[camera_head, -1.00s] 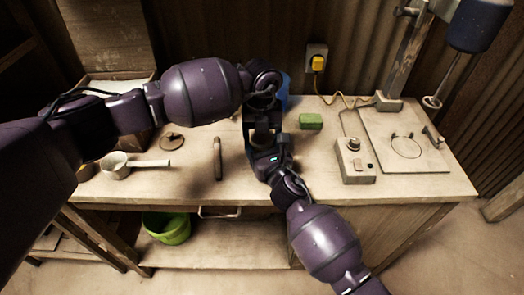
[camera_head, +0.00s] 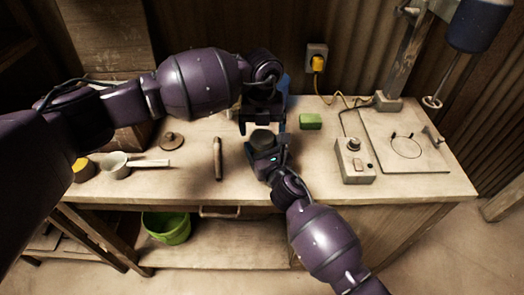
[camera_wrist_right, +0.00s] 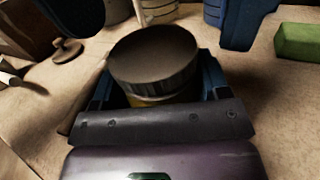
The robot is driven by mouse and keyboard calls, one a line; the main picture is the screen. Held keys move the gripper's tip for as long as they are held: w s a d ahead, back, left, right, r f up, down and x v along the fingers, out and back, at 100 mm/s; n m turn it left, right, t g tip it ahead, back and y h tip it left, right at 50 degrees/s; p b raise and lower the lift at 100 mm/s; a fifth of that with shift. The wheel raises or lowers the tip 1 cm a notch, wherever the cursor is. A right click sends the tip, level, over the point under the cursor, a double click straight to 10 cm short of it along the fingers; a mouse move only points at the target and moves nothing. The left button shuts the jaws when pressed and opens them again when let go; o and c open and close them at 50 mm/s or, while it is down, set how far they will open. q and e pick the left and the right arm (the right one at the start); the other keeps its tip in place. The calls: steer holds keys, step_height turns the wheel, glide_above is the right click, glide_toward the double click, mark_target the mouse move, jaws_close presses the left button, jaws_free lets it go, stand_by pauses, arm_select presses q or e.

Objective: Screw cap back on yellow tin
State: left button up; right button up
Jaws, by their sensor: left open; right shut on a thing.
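The yellow tin (camera_wrist_right: 148,101) stands between the fingers of my right gripper (camera_head: 262,150), which is shut on its body. In the right wrist view only a thin strip of yellow shows below the cap. The dark round cap (camera_wrist_right: 154,60) sits on top of the tin and looks level; whether it is tight I cannot tell. The cap also shows in the head view (camera_head: 263,138). My left gripper (camera_head: 262,124) is open and empty, just behind the tin and apart from the cap. Its two fingers show at the top of the right wrist view.
A green block (camera_head: 311,121) lies to the right, near a control box (camera_head: 354,161) with a knob. A wooden stick (camera_head: 217,158), a white ladle (camera_head: 118,165), a round lid (camera_head: 172,141) and a yellow-topped container (camera_head: 83,170) are on the left. The front bench middle is clear.

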arm_select(q)
step_height(320, 180, up, 2)
steer(key=shift+r, duration=0.15)
steer(key=shift+o, duration=1)
step_height(320, 180, up, 12)
arm_select(e)
steer(key=o, duration=1.8)
arm_select(q)
steer(key=shift+r+p, duration=0.4)
steer(key=shift+r, duration=0.35)
arm_select(e)
steer(key=v, duration=1)
steer(key=shift+s+d, duration=0.15)
steer(key=shift+s, duration=0.2)
